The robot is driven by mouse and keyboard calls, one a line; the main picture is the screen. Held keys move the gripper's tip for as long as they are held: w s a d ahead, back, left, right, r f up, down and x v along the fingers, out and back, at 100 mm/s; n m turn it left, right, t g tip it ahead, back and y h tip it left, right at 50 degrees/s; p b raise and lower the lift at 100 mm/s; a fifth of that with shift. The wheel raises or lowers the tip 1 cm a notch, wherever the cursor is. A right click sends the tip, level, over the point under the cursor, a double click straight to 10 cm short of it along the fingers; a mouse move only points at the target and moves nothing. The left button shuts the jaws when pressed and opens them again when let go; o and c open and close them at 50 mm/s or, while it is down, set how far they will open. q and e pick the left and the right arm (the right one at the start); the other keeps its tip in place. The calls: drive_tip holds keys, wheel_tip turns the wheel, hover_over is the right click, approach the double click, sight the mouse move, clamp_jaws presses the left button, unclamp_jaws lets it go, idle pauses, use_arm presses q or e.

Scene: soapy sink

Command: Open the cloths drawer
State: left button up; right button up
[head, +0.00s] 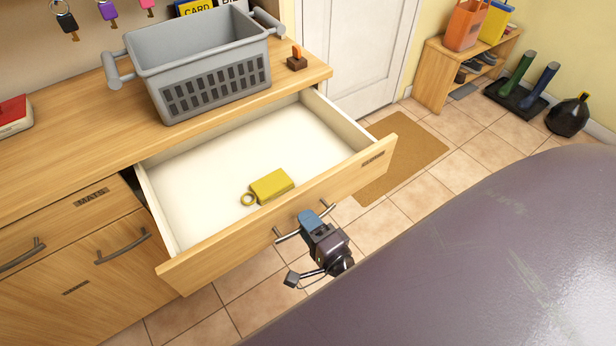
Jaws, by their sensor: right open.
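A wide wooden drawer (290,215) stands pulled well out of the cabinet in the head view. Its front carries a small dark label (373,158), too small to read, and a metal bar handle (287,236). Inside, on the pale drawer floor, lies a yellow block-like item (272,186) with a ring at one end. My right gripper (309,220) is open, with its blue fingertip at the handle in front of the drawer face. I cannot tell whether it touches the bar. My left gripper is not in view.
A grey basket (205,75) and a small brown block with an orange top (297,60) stand on the countertop above the drawer. A shut drawer labelled MATS (60,232) is at left. A brown mat (405,150) lies on the tiled floor before the white door (357,45).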

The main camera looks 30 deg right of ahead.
drive_tip(key=s, duration=1)
drive_tip(key=shift+s+d, duration=0.15)
drive_tip(key=shift+s, duration=0.2)
